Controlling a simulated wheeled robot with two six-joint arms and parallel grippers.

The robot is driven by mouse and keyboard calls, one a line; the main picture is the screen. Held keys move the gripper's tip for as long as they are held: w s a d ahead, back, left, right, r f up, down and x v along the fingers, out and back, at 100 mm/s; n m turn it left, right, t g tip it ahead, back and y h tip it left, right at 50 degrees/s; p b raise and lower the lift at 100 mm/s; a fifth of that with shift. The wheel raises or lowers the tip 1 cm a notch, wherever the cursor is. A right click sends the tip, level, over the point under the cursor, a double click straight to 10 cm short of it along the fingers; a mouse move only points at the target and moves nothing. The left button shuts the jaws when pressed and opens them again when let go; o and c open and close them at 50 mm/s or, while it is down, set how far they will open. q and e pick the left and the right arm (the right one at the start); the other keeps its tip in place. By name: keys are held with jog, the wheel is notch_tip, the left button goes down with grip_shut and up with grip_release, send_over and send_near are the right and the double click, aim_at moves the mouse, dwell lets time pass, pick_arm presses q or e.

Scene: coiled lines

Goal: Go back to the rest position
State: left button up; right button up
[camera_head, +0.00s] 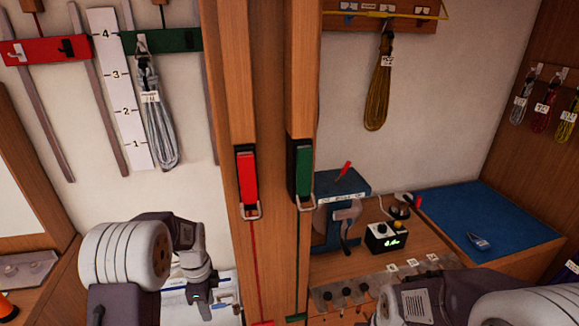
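My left arm comes in at the lower left and bends down. Its gripper (203,304) is small and dark at the end of the white wrist, in front of a white and blue sheet or panel (222,306). I cannot make out its fingers well enough to tell open from shut, and I see nothing clearly held. My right arm shows at the lower right edge; its gripper is out of the picture. A grey coiled line (160,120) with a tag hangs from the green rail (172,40). A yellow-brown coiled line (378,85) hangs from the wooden rack.
Wooden posts with a red clamp (247,182) and a green clamp (304,172) stand between my arms. A bench to the right holds a blue device (338,185), a small display box (386,237) and a blue mat (490,222). Several coils hang at far right.

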pick_arm(q)
jog(key=s+d+r+n+t, duration=0.1)
jog(key=s+d+r+n, duration=0.3)
jog(key=s+r, duration=0.3)
jog(key=s+f+n, duration=0.3)
jog(key=s+n, duration=0.5)
jog(key=n, duration=0.4)
jog(key=shift+d+f+n+t, duration=0.25)
jog(key=shift+d+n+t, duration=0.05)
jog(key=shift+d+t, duration=0.1)
pick_arm(e)
jog(key=shift+s, duration=0.2)
